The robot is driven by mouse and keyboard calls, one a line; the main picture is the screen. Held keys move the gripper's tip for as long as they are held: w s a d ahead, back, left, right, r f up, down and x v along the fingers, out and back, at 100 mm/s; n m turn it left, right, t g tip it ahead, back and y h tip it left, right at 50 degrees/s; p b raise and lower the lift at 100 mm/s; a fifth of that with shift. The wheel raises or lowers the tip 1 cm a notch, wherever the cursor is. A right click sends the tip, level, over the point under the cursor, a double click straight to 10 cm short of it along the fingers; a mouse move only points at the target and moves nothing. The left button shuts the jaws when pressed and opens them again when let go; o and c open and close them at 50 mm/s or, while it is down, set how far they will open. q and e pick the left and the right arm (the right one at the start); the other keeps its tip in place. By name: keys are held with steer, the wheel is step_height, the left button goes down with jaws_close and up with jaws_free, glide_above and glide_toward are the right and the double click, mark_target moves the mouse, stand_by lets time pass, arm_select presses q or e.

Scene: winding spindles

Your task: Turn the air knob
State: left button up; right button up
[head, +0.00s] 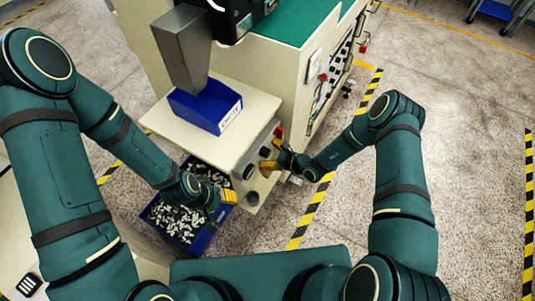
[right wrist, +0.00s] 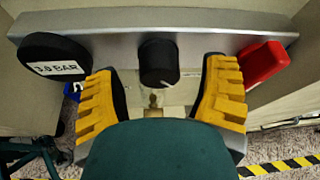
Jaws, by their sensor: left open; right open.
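The black air knob (right wrist: 158,63) sticks out of a grey metal strip in the right wrist view, with a light mark on its face. My right gripper (right wrist: 160,78) is open, with one yellow finger on each side of the knob and a gap to it on both sides. In the head view my right gripper (head: 272,150) is at the side panel of the cream machine, and the knob is hard to make out there. My left gripper (head: 217,193) is open, to the left of the panel and over the edge of a parts bin.
A black round part labelled "3.0 BAR" (right wrist: 55,66) is left of the knob and a red part (right wrist: 264,62) is right of it. A blue bin of metal parts (head: 158,224) stands below my left gripper. Another blue bin (head: 203,112) is on the cream machine top (head: 170,128).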

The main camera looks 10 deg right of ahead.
steer(key=shift+w+a+f, duration=0.2)
steer(key=shift+w+a, duration=0.15)
steer(key=shift+a, duration=0.05)
steer(key=c, duration=1.2)
steer(key=m+g+y+b, duration=0.1)
steer(key=m+b, duration=0.2)
steer(key=shift+f+g+b, duration=0.15)
steer(key=shift+g+b, duration=0.15)
steer(key=shift+g, duration=0.1)
steer(key=shift+m+g+y+b, duration=0.5)
steer(key=shift+m+b, duration=0.4)
